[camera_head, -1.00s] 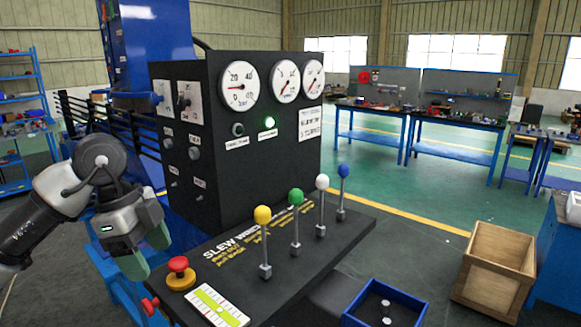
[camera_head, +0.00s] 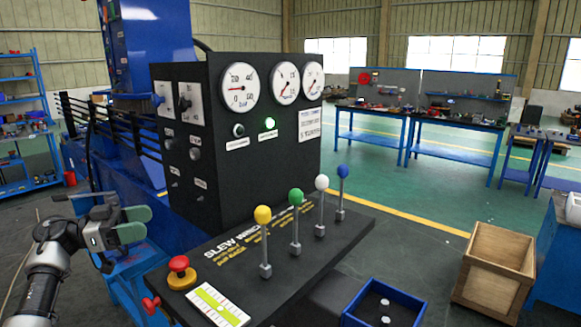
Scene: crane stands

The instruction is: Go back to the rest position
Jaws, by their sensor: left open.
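My left gripper (camera_head: 140,223) is at the left, short of the crane control console. Its two green-tipped fingers point right, one above the other with a gap between them, and nothing shows between them. The black console (camera_head: 225,245) carries levers with yellow (camera_head: 263,214), green (camera_head: 295,196), white (camera_head: 321,182) and blue (camera_head: 343,171) knobs, all roughly upright. The gripper is apart from the levers and from the red button (camera_head: 178,264). My right gripper is out of view.
A gauge panel (camera_head: 215,160) with a lit green lamp (camera_head: 269,123) stands behind the levers. A blue bin (camera_head: 352,318) and a wooden crate (camera_head: 510,248) are at the lower right. Workbenches (camera_head: 420,117) stand at the back. Green floor between is clear.

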